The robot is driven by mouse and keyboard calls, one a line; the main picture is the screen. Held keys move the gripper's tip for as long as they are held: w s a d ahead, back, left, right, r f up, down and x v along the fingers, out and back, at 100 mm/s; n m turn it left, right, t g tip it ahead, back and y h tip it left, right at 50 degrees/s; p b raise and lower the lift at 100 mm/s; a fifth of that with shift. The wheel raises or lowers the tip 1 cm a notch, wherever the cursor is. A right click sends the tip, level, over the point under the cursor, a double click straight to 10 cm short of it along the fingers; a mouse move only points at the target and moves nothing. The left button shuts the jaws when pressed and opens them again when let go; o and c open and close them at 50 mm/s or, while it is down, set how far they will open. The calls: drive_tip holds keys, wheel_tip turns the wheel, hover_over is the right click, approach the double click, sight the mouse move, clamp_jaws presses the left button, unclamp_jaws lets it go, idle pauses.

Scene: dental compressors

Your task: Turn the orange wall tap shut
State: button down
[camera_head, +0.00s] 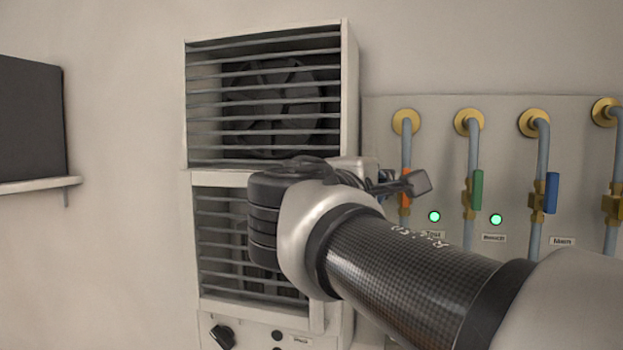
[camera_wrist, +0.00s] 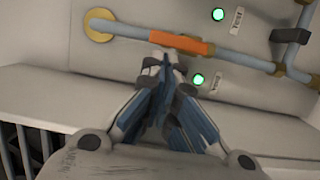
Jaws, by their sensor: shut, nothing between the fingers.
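The orange wall tap (camera_head: 406,187) is on the leftmost pipe of the wall panel in the head view, partly hidden by my gripper (camera_head: 388,182). In the wrist view its orange handle (camera_wrist: 183,43) lies along the blue-grey pipe, in line with it. My gripper (camera_wrist: 165,62) is shut and empty, with its fingertips close below the left part of the handle in that view. I cannot tell whether they touch it.
A green-handled tap (camera_head: 478,190) and a blue-handled tap (camera_head: 551,193) stand to the right on the panel (camera_head: 450,103). Green lamps (camera_head: 434,216) glow between the pipes. A slatted fan cabinet (camera_head: 350,100) stands left of the panel. A shelf (camera_head: 40,185) is at far left.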

sight(406, 171)
drive_tip(key=shift+d+r+m+b, duration=0.2)
drive_tip(key=shift+m+b, duration=0.2)
drive_tip(key=shift+m, duration=0.15)
drive_tip(key=shift+d+r+m+b, duration=0.15)
drive_tip(key=shift+m+b, duration=0.2)
drive_tip(key=shift+m, duration=0.2)
idle(0.3)
drive_tip(key=d+m+b, duration=0.1)
drive_tip(key=m, duration=0.1)
drive_tip(key=d+m+y+b, duration=0.1)
drive_tip(key=m, duration=0.1)
drive_tip(key=s+d+r+m+g+y+b, duration=0.1)
drive_tip(key=m, duration=0.1)
drive_tip(key=shift+r, duration=0.1)
drive_tip(key=d+m+y+b, duration=0.1)
drive_tip(key=m, duration=0.1)
drive_tip(key=d+m+b, duration=0.1)
drive_tip(key=m, duration=0.1)
drive_tip(key=s+d+f+m+y+b, duration=0.1)
drive_tip(key=m, duration=0.1)
drive_tip(key=shift+s+d+y+b, duration=0.1)
drive_tip(key=shift+d+y+b, duration=0.1)
drive_tip(key=shift+y+b, duration=0.15)
drive_tip(key=shift+d, duration=0.1)
idle(0.3)
drive_tip(key=shift+s, duration=0.1)
idle(0.5)
